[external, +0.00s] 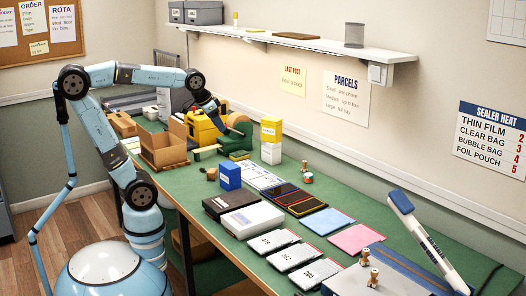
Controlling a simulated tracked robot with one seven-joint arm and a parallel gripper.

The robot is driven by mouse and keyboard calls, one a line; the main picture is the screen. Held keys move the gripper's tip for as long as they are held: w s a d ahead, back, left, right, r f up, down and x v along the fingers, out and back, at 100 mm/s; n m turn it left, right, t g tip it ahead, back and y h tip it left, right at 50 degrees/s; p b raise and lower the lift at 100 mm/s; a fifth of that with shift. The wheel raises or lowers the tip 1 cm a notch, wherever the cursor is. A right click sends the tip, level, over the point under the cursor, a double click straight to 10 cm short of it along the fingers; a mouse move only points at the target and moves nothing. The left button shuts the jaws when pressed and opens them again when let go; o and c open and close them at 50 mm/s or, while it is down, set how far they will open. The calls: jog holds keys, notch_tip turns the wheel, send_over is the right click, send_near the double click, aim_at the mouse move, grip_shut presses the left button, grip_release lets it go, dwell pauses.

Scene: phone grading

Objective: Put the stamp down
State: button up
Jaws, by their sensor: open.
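Two more wooden stamp-like pieces stand at the near right, one farther back (365,257) and one nearer (373,279). A small brown round piece (211,174) lies left of the blue box.
The yellow machine (204,128), green piece (237,143) and open cardboard box (163,152) crowd the far end. Yellow and white boxes (271,140), a blue box (229,176), dark and white boxes, coloured mats and numbered pouches (274,241) fill the bench. A wall shelf (300,40) hangs above.

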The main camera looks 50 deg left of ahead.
jog(key=s+a+f+n, duration=0.2)
jog(key=s+a+f, duration=0.3)
jog(key=s, duration=0.5)
jog(key=shift+s+a+f+n+y, duration=0.2)
jog(key=shift+s+a+n+y, duration=0.15)
jog(key=shift+a, duration=0.55)
jog(key=shift+w, duration=0.1)
